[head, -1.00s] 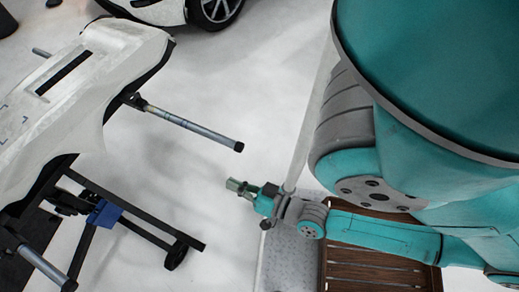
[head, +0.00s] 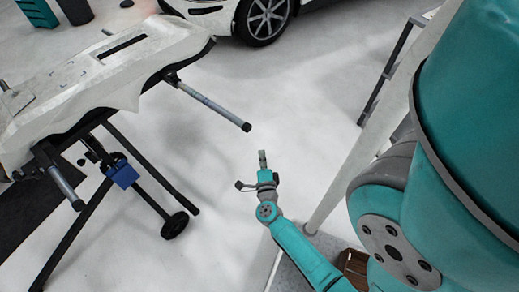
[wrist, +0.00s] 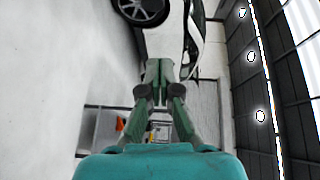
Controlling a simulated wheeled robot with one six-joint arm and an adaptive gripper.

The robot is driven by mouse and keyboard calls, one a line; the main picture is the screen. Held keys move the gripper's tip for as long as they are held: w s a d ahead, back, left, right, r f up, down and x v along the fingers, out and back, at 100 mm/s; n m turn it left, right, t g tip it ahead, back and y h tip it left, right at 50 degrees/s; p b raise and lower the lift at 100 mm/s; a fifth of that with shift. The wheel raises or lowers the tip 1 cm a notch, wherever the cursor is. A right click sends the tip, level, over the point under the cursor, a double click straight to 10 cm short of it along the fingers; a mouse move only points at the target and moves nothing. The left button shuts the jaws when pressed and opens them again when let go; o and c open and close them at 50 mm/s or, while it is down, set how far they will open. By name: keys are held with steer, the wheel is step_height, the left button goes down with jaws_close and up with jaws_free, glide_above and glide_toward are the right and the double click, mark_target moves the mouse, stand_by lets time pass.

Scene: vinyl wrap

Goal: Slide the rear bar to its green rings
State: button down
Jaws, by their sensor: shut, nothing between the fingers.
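Two bars stick out from the stand under the white panel (head: 85,85). One bar (head: 210,103) is grey with a black end cap and reaches right from the panel's far end. Another bar (head: 65,187) reaches from its near end. Green rings cannot be made out on either bar at this size. My gripper (head: 262,155) is shut and empty, pointing up in the head view, right of and below the far bar's cap and apart from it. In the wrist view my gripper's green fingers (wrist: 158,72) are together with nothing between them.
The black stand (head: 150,185) has a wheel (head: 175,225) and a blue box (head: 123,174). A white car (head: 215,15) stands at the back, also in the wrist view (wrist: 172,25). Open pale floor lies between stand and gripper.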

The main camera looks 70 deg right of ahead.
mark_target(230, 117)
steer(key=w+d, duration=0.8)
steer(key=d, duration=0.1)
steer(key=shift+w+f, duration=0.15)
steer(key=shift+f, duration=0.3)
steer(key=shift+d, duration=0.1)
steer(key=w+d, duration=0.1)
steer(key=w, duration=0.3)
steer(key=w+d, duration=0.1)
steer(key=w, duration=0.2)
steer(key=w+d, duration=0.1)
steer(key=w, duration=0.3)
steer(key=shift+w+d, duration=0.1)
steer(key=shift+w, duration=0.2)
steer(key=shift+s, duration=0.1)
